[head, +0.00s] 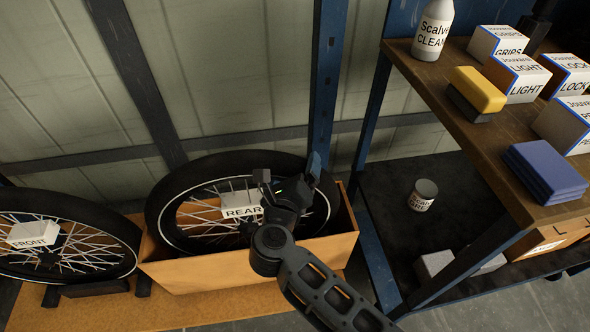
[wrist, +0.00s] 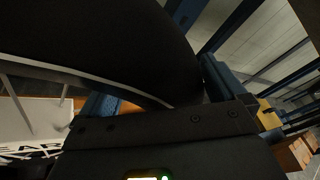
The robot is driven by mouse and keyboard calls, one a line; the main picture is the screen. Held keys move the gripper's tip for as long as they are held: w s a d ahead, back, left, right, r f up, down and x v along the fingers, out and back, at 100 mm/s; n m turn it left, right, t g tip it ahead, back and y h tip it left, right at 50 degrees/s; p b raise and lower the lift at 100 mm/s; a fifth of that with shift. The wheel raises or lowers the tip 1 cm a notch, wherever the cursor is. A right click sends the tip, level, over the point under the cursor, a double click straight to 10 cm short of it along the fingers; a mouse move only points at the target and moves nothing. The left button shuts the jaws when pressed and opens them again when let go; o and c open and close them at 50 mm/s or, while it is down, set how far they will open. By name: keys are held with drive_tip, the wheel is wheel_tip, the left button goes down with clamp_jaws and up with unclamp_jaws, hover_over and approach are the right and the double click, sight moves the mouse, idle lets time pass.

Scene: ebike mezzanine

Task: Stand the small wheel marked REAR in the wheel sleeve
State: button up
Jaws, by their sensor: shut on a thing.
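The small wheel marked REAR (head: 178,190) has a black tyre, pale spokes and a white label. In the head view it stands, leaning somewhat, with its lower part hidden behind the front wall of the tan wheel sleeve (head: 245,265). I cannot tell whether it touches the bottom. My gripper (head: 288,176) is at the wheel's upper right side and is shut on it; the arm hides part of the rim and the exact grip. In the wrist view, the tyre (wrist: 110,40) fills the upper left, close to my gripper, with part of the label at the lower left.
A wheel marked FRONT (head: 75,212) stands to the left. A blue post (head: 325,90) rises behind the sleeve. At right, a wooden shelf (head: 450,85) holds a bottle, boxes, a yellow block and blue cloths. A can (head: 423,195) stands on the dark lower shelf.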

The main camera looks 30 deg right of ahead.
drive_tip(key=shift+w+r, duration=0.1)
drive_tip(key=shift+r, duration=0.15)
drive_tip(key=o, duration=1.6)
drive_tip(key=shift+f, duration=0.25)
drive_tip(key=v, duration=0.8)
drive_tip(key=shift+p, duration=0.3)
drive_tip(key=shift+a+r, duration=0.1)
